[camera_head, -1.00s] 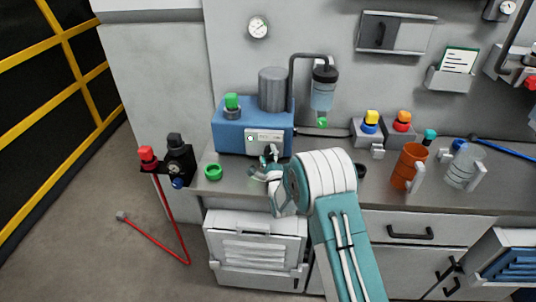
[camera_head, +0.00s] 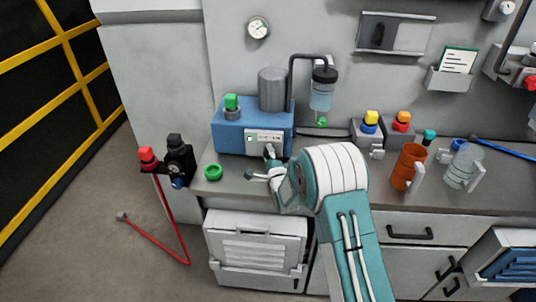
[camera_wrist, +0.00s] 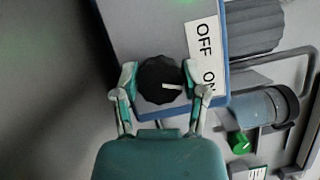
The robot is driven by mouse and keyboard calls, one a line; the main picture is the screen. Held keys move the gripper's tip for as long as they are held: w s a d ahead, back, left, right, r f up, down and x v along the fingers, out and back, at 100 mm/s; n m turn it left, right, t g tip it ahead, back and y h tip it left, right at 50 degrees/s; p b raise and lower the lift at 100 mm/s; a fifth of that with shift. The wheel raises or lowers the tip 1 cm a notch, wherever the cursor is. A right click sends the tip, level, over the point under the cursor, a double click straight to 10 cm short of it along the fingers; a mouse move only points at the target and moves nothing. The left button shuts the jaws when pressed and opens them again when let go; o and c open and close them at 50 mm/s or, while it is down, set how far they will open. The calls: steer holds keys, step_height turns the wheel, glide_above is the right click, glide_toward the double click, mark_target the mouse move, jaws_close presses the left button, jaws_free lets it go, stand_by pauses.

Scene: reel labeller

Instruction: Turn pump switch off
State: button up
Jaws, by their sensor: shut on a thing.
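The pump is a blue box (camera_head: 228,135) on the bench against the wall, with a grey cylinder (camera_head: 272,90) and a green button (camera_head: 232,102) on top. Its switch is a round black knob (camera_wrist: 158,80) with a white pointer line. In the wrist view the pointer faces right, towards the ON end of the white OFF/ON label (camera_wrist: 204,45). My gripper (camera_wrist: 159,74) is shut on the knob, one finger on each side. In the head view my gripper (camera_head: 262,165) is at the front of the box and hides the knob.
A green ring (camera_head: 213,172) lies on the bench left of my gripper. A red-capped fitting (camera_head: 148,156) is at the bench's left end. An orange mug (camera_head: 408,167) and a clear mug (camera_head: 462,166) stand to the right. A clear filter bowl (camera_head: 322,95) hangs behind.

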steer(key=n+g, duration=0.1)
steer(key=n, duration=0.3)
steer(key=n+g+h, duration=0.1)
steer(key=n, duration=0.1)
steer(key=shift+f+n+g, duration=0.3)
steer(key=n+g+h, duration=0.1)
steer(key=n+h, duration=0.1)
steer(key=n, duration=0.2)
steer(key=shift+s+h, duration=0.1)
steer(key=shift+h, duration=0.2)
steer(key=shift+n, duration=0.4)
steer(key=o, duration=1.1)
steer(key=shift+o, duration=0.2)
steer(key=shift+r, duration=0.1)
